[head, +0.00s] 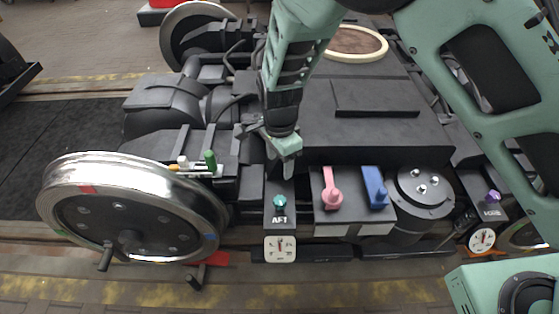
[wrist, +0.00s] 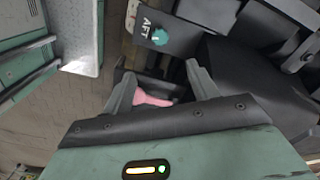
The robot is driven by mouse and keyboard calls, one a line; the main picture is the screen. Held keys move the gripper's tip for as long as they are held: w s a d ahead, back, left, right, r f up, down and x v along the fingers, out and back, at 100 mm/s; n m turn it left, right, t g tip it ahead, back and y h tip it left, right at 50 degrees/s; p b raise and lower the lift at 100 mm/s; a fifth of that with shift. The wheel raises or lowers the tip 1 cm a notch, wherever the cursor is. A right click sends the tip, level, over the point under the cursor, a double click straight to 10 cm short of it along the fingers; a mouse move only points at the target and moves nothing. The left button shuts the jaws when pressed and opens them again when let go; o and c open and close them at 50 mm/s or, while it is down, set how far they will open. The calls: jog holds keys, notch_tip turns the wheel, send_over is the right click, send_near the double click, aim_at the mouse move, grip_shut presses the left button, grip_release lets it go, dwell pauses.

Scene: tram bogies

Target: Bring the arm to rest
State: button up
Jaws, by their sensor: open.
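My gripper (head: 284,146) hangs from my green arm above the bogie, just behind the box marked AFT with its teal knob (head: 279,202). In the wrist view my gripper (wrist: 157,80) has its two fingers apart, with no object held between them. A pink lever (wrist: 153,98) shows beyond the gap between the fingers. In the head view the pink lever (head: 331,189) stands upright beside a blue lever (head: 374,186), right of the gripper. The teal knob also shows in the wrist view (wrist: 159,37).
A steel wheel (head: 132,208) stands at the left, with markers (head: 197,166) on a ledge behind it. A gauge (head: 280,248) sits below the AFT box. A round cover (head: 425,190), purple knob (head: 493,196) and second gauge (head: 482,239) are at the right. Open floor lies in front.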

jog(key=s+d+r+n+g+y+p, duration=0.1)
jog(key=s+d+r+n+p, duration=0.15)
jog(key=s+r+n, duration=0.6)
jog(key=s+d+r+n+y+p, duration=0.15)
jog(key=s+r+p, duration=0.35)
jog(key=r, duration=0.8)
jog(key=s+d+r+n+t+h+p, duration=0.1)
jog(key=s+d+r+n+h, duration=0.1)
jog(key=s+d+r+n, duration=0.5)
jog(key=s+d+n, duration=0.1)
jog(key=s+n, duration=0.2)
jog(key=shift+s+p, duration=0.3)
jog(key=shift+s, duration=0.05)
jog(key=shift+a, duration=0.15)
